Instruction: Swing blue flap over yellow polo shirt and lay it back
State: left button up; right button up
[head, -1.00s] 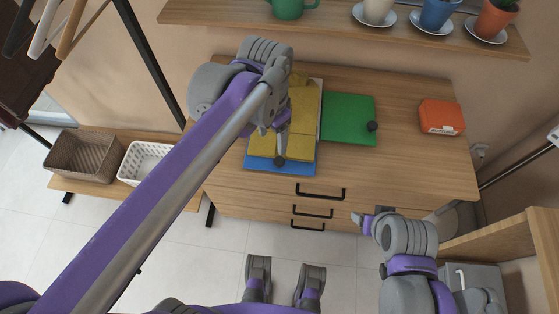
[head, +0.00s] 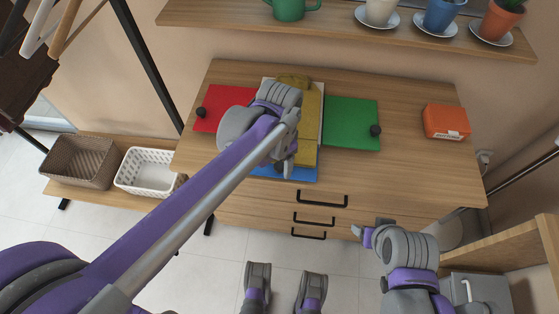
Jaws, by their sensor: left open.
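The yellow polo shirt (head: 308,125) lies folded on a folding board on the wooden dresser top. The blue flap (head: 302,174) lies flat at the board's front edge, below the shirt; my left gripper partly covers it and its knob is hidden. My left gripper (head: 285,168) is open and empty, over the shirt's lower end and the blue flap. Whether it touches them I cannot tell. My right gripper (head: 366,232) hangs off the dresser's front edge, away from the board; its fingers are too small to judge.
The red flap (head: 217,101) lies open on the left and the green flap (head: 350,123) on the right, each with a dark knob. An orange box (head: 446,121) stands far right. A shelf (head: 340,33) with pots and cups overhangs the back. Baskets (head: 78,160) stand left.

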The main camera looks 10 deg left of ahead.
pick_arm(q)
grip_shut()
dwell(0.3)
dwell(1.1)
